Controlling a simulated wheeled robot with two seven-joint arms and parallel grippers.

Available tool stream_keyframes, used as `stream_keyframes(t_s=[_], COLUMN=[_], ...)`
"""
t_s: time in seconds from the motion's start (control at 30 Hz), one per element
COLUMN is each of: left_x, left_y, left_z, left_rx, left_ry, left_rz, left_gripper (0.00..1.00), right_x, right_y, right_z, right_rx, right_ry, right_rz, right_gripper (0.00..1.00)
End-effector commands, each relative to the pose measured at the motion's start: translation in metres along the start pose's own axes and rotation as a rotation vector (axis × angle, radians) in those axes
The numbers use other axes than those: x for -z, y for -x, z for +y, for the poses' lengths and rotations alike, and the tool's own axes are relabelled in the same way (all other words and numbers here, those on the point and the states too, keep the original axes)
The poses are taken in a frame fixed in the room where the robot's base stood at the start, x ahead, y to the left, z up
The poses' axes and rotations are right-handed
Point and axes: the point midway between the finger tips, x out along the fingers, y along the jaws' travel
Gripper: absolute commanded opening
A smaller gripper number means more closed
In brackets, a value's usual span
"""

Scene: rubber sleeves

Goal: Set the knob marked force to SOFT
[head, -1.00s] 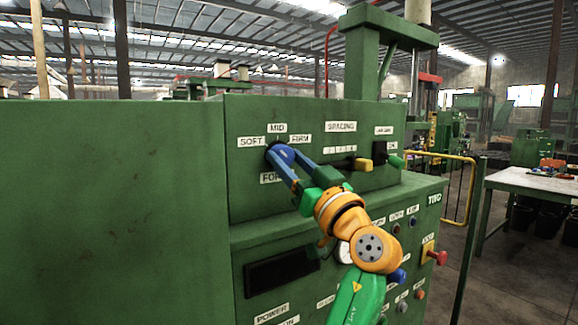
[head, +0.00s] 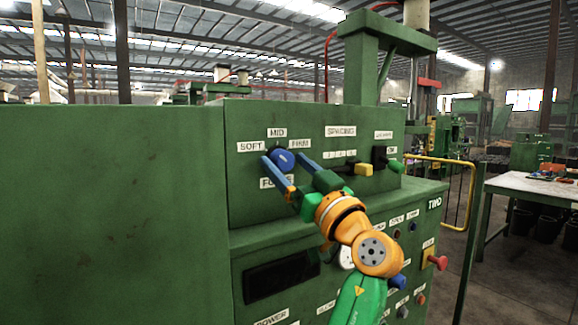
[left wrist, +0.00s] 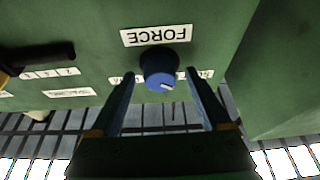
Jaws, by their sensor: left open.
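The blue force knob (head: 284,160) sits on the green panel, with SOFT (head: 250,146) to its upper left, MID (head: 277,132) above and FIRM (head: 300,143) to its upper right. The FORCE label below is partly covered by a finger. In the left wrist view, which is upside down, the knob (left wrist: 160,68) has a white mark pointing down and slightly right, about toward MID with a lean to the SOFT side. My left gripper (head: 284,158) is open, its blue fingers on either side of the knob with gaps. My right gripper is not in view.
To the right on the panel are the spacing slider (head: 362,169) with a yellow handle and a green-tipped lever (head: 396,167). Lower down are several buttons, including a red one (head: 439,262). A table (head: 530,186) stands at the far right.

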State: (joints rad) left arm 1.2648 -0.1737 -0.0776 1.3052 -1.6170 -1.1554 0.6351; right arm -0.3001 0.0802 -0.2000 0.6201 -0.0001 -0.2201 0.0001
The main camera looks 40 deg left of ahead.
Motion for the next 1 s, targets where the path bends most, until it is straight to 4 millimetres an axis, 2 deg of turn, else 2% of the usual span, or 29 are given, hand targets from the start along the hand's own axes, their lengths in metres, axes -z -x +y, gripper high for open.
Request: stream_keyframes(t_s=[0.07, 0.3, 0.4, 1.0], left_x=[-0.002, -0.005, -0.003, 0.000], left_y=[0.005, 0.055, 0.068, 0.071], left_z=[0.000, 0.001, 0.000, 0.000], left_rx=[-0.001, -0.003, -0.001, 0.000], left_ry=[0.000, 0.001, 0.001, 0.000], left_rz=[0.000, -0.001, 0.000, 0.000], left_gripper=[0.81, 0.81, 0.81, 0.81], right_x=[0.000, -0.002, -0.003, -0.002], right_y=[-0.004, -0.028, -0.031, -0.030], right_z=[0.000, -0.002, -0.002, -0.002], right_rx=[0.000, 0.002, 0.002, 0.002], right_ry=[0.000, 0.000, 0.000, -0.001], right_rz=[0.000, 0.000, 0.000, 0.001], right_gripper=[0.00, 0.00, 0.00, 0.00])
